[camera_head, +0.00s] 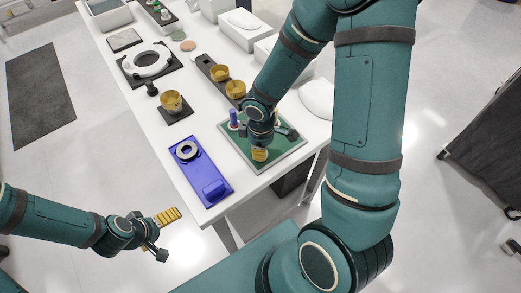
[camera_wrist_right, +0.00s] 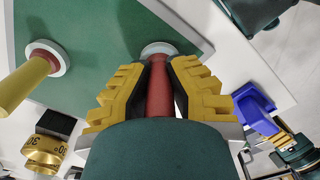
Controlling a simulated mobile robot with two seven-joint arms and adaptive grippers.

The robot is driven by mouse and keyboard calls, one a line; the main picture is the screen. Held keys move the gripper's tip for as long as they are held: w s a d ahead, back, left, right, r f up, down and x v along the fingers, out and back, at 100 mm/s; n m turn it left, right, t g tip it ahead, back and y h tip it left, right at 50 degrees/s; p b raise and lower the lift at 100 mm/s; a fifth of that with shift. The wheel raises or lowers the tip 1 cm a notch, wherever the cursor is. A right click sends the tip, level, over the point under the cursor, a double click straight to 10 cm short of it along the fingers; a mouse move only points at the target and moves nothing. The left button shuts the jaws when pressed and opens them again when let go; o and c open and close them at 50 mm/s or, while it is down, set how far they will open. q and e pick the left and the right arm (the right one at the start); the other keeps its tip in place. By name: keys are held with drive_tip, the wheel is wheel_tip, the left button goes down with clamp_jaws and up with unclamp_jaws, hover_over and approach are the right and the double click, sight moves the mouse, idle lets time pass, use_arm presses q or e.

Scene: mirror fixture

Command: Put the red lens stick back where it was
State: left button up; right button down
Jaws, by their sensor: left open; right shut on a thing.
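The red lens stick (camera_wrist_right: 160,90) stands between the fingers of my right gripper (camera_wrist_right: 160,92), which is shut on it. The stick's far end lines up with a pale round socket (camera_wrist_right: 158,49) on the green board (camera_wrist_right: 100,20); I cannot tell whether it is seated or just above. In the head view my right gripper (camera_head: 261,140) is low over the green board (camera_head: 285,150) and hides the stick. My left gripper (camera_head: 163,233) is open and empty, off the table at lower left.
A yellow stick with a red band (camera_wrist_right: 25,80) stands in a pale collar beside the right gripper. In the head view a purple stick (camera_head: 233,117) stands on the board. A blue fixture (camera_head: 202,172) lies left of the board. Gold-topped parts (camera_head: 171,101) stand farther back.

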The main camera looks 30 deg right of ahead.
drive_tip(key=shift+w+f, duration=0.1)
drive_tip(key=shift+f, duration=0.2)
drive_tip(key=shift+f, duration=0.15)
drive_tip(key=c, duration=1.1)
unclamp_jaws()
drive_tip(key=shift+r, duration=0.25)
wheel_tip(320, 180, up, 12)
drive_tip(key=p, duration=0.3)
